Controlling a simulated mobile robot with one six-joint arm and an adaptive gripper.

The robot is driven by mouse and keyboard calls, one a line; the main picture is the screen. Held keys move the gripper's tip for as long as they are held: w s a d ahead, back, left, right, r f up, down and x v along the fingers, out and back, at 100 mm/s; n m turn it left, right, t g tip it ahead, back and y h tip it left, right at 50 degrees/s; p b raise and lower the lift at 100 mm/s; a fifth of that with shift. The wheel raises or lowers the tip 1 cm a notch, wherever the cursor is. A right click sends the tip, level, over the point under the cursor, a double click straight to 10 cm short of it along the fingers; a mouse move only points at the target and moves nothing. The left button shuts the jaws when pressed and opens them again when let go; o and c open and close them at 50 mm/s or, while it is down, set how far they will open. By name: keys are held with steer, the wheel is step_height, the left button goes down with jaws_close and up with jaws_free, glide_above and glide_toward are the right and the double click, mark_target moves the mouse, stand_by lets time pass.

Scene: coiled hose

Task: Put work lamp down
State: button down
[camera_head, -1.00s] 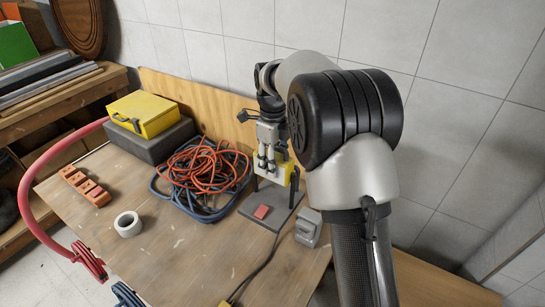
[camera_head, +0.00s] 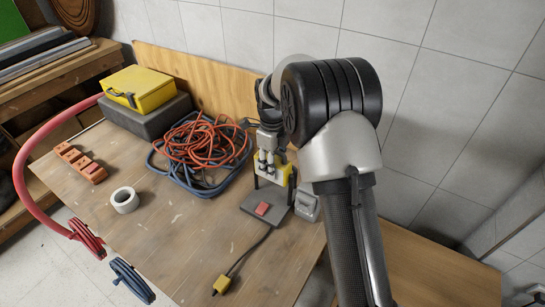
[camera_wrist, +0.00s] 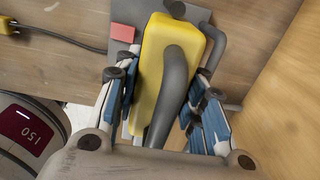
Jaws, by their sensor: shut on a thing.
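The work lamp (camera_head: 281,175) has a yellow body and a dark frame. My gripper (camera_head: 267,160) reaches down onto it from above and is shut on it. In the wrist view the yellow lamp body (camera_wrist: 158,62) sits between the blue-padded fingers (camera_wrist: 160,105), with a grey curved bar across it. The lamp is at the back of a dark grey plate (camera_head: 250,204) bearing a red block (camera_head: 262,208). I cannot tell whether the lamp's frame touches the plate or the bench.
A grey device (camera_head: 306,203) stands close on the right. A cable runs forward to a yellow plug (camera_head: 222,284). A tape roll (camera_head: 117,204) lies left; the bench front is mostly clear.

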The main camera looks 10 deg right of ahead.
stand_by(0.3)
steer(key=c, duration=1)
jaws_free()
steer(key=shift+f, duration=0.15)
steer(key=shift+c, duration=0.2)
